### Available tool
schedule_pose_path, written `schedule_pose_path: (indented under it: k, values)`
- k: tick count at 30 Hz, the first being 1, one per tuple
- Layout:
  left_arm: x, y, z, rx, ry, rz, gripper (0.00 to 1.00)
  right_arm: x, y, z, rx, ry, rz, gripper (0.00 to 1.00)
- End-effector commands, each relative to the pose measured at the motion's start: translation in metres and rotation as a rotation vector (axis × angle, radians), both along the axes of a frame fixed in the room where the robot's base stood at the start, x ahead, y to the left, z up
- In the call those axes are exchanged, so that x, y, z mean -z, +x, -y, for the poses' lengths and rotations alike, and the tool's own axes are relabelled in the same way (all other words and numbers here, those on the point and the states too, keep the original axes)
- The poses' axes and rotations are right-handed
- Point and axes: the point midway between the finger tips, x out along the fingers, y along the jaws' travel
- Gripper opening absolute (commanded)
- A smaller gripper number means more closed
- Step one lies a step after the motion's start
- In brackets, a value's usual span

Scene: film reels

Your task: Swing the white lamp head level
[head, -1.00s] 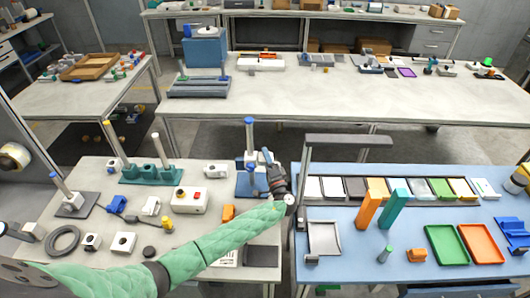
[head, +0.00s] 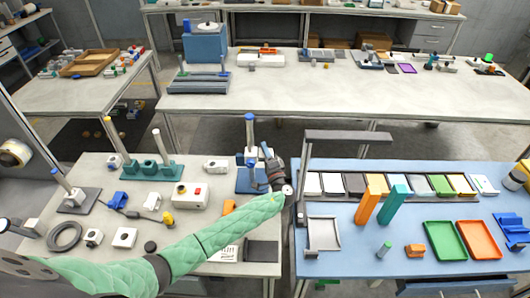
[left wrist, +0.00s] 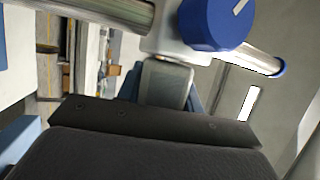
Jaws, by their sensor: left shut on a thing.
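The blue-based stand (head: 243,182) is near the back right of the near-left table, with a blue-capped metal post (head: 250,133). The white lamp head (head: 240,159) sits partway up this post. In the left wrist view the white head (left wrist: 180,45) is around the metal rod (left wrist: 110,10) and carries a blue knob (left wrist: 213,22). My left gripper (head: 268,158) is at the right side of the post, beside the head. It is shut on the head; the grip itself is mostly hidden, and I cannot tell the head's exact tilt.
A grey overhanging bar (head: 347,136) stands just right of my gripper at the blue table (head: 350,262). A dark pad (head: 262,251) lies at the front.

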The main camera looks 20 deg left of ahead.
Motion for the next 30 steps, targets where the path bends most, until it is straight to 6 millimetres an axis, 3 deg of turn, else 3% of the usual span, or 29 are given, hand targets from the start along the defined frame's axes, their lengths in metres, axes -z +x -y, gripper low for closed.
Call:
schedule_pose_path:
  k: [12, 23, 24, 27, 30]
  values:
    - [0.0032, 0.0004, -0.0001, 0.001, -0.078, -0.263, 0.14, -0.0035, 0.0000, 0.0036, -0.001, -0.003, 0.000, 0.36]
    - [0.0051, 0.0005, -0.0005, 0.003, -0.081, -0.285, 0.14, -0.0035, -0.0002, 0.0049, -0.002, -0.004, 0.000, 0.36]
    - [0.0051, 0.0005, -0.0005, 0.003, -0.081, -0.285, 0.38, -0.0035, -0.0002, 0.0049, -0.002, -0.004, 0.000, 0.36]
    - [0.0050, 0.0005, -0.0005, 0.002, -0.082, -0.285, 0.58, -0.0035, -0.0002, 0.0045, -0.002, -0.003, 0.000, 0.36]
    - [0.0049, 0.0005, -0.0004, 0.002, -0.082, -0.285, 0.58, -0.0035, -0.0003, 0.0036, -0.002, -0.003, 0.000, 0.36]
